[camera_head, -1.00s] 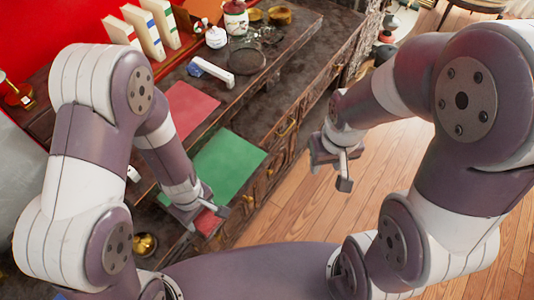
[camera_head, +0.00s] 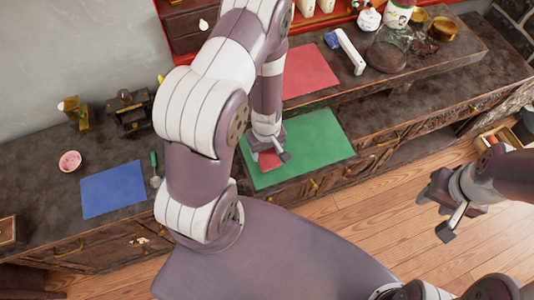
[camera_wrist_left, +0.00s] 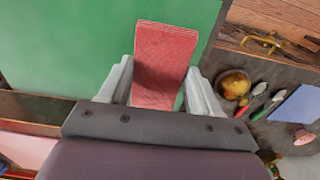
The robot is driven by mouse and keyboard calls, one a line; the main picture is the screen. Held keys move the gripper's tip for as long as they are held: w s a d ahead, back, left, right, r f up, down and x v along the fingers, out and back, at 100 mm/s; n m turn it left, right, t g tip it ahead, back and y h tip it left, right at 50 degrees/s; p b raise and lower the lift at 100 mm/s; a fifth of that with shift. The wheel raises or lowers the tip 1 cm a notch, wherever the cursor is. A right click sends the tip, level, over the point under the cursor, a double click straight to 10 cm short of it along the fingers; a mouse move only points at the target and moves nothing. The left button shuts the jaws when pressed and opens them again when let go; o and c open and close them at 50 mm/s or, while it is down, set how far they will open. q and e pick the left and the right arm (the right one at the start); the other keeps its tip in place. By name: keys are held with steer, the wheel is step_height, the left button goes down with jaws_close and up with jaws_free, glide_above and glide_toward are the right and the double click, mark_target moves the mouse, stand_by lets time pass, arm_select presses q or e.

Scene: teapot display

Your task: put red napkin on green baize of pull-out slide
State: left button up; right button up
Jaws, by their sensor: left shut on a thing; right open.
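The red napkin (camera_head: 270,160) is a small folded cloth held in my left gripper (camera_head: 272,152). In the left wrist view the napkin (camera_wrist_left: 165,60) stands out between the two fingers, with the green baize (camera_wrist_left: 60,50) behind it. In the head view the green baize (camera_head: 312,140) is a flat green rectangle, and the napkin is over its left part. I cannot tell whether the napkin touches the baize. My right gripper (camera_head: 447,212) is open and empty, over the wooden floor to the right.
A red mat (camera_head: 310,70) lies behind the baize, with a white-handled object (camera_head: 350,50) beside it. A blue mat (camera_head: 113,190) lies on the dark counter at left, near a small pink-filled bowl (camera_head: 70,161). Most of the baize's right side is clear.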

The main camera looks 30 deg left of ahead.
mark_target(267, 154)
arm_select(q)
step_height(267, 154, down, 3)
steer(key=shift+s+d+f+b, duration=0.1)
steer(key=shift+f+b, duration=0.1)
steer(key=shift+b, duration=0.25)
steer(key=shift+f, duration=0.3)
steer(key=o, duration=1)
steer(key=shift+r, duration=0.1)
steer(key=shift+o, duration=0.2)
